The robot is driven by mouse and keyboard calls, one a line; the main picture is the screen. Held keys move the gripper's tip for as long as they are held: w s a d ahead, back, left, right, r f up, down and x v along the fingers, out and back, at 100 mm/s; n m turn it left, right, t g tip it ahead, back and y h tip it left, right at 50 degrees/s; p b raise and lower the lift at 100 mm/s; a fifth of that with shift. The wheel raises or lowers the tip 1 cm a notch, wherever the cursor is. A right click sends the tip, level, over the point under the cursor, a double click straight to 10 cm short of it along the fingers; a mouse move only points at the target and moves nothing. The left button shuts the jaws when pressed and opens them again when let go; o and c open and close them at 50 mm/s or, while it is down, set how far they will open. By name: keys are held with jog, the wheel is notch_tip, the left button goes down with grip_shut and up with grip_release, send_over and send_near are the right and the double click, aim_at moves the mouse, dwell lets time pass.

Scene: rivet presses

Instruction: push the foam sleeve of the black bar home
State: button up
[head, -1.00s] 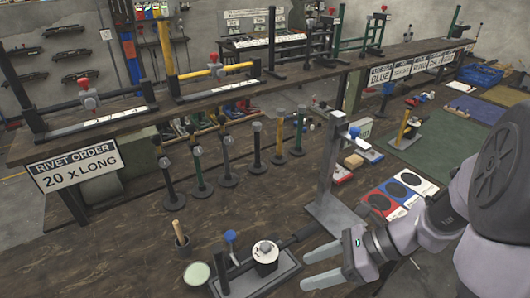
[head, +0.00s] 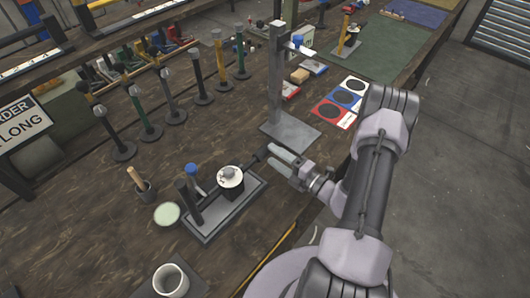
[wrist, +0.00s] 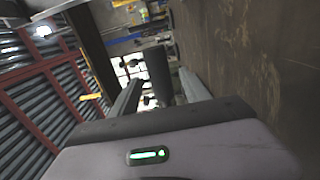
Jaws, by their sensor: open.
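The small press (head: 222,205) has a grey base, a round drum with a white top (head: 230,177) and a blue knob (head: 190,169). A black bar (head: 243,168) sticks out from the drum towards the upper right. A thicker dark sleeve (head: 261,155) covers its outer end. My gripper (head: 276,159) is open, its fingers pointing at the sleeve's end from the right. In the wrist view a dark cylinder, seemingly the sleeve (wrist: 158,72), shows between the open fingers (wrist: 158,88). I cannot tell whether they touch it.
A steel stand (head: 290,130) rises just behind the gripper. A green-topped round tin (head: 167,214), a cup with a wooden handle (head: 146,190) and a white mug (head: 171,280) are left of and below the press. Several upright posts (head: 171,108) line the back. Red, blue and white cards (head: 340,102) lie right.

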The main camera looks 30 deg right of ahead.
aim_at(265, 148)
jog(key=x, duration=0.4)
jog(key=shift+w+a, duration=0.1)
jog(key=shift+w, duration=0.05)
jog(key=shift+c, duration=0.4)
grip_shut()
dwell(0.9)
